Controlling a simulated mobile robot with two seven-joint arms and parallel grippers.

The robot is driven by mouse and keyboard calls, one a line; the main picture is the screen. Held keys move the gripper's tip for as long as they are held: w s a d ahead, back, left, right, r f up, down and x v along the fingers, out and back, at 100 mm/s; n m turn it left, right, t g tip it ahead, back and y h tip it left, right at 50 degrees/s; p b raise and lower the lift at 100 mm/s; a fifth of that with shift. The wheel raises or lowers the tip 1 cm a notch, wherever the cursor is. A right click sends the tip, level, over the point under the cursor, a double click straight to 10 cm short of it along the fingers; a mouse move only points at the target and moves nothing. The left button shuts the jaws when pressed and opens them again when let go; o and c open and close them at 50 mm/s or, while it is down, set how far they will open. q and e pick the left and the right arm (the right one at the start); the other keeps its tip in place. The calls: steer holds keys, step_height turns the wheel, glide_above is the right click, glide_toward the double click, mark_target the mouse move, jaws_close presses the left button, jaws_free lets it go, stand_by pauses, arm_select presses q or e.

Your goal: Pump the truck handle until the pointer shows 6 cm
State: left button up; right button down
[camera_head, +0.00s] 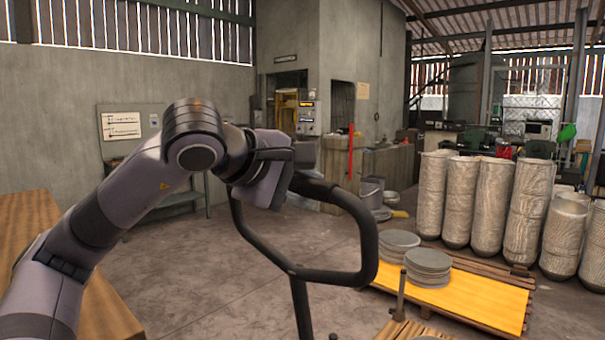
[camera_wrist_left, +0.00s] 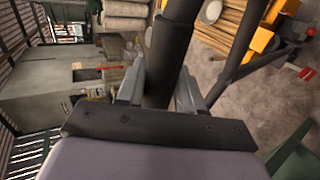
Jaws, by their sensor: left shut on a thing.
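The truck handle (camera_head: 368,245) is a dark closed loop on a shaft, standing upright in front of me in the head view. My left gripper (camera_head: 290,182) is at the top left of the loop and shut on its bar. In the left wrist view the dark handle bar (camera_wrist_left: 176,45) runs between the two grey fingers of my left gripper (camera_wrist_left: 160,88). The fingertips are partly hidden in the head view. I cannot make out a pointer or a centimetre scale in either view. My right gripper is not in view.
A yellow-topped pallet (camera_head: 470,296) with stacked grey discs (camera_head: 428,264) lies at the lower right. Tall pale cylinders (camera_head: 492,200) stand behind it. A wooden table (camera_head: 110,305) is at the left. The concrete floor (camera_head: 200,270) between is clear.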

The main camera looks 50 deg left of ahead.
arm_select(q)
steer(key=shift+w+r+p, duration=0.15)
steer(key=shift+r+p, duration=0.05)
steer(key=shift+p, duration=0.1)
steer(key=w+a+p, duration=0.1)
steer(key=w, duration=1)
steer(key=shift+w+a+r+p, duration=0.15)
steer(key=shift+w+r+p, duration=0.1)
steer(key=shift+r+p, duration=0.15)
steer(key=s+b, duration=0.1)
steer(key=s, duration=0.2)
steer(key=s+d+f+b, duration=0.1)
steer(key=s+b, duration=0.1)
steer(key=s, duration=0.2)
steer(key=s+b, duration=0.2)
steer(key=s, duration=0.2)
steer(key=shift+s+d+f, duration=0.15)
steer(key=shift+s+f, duration=0.05)
steer(key=shift+s, duration=0.3)
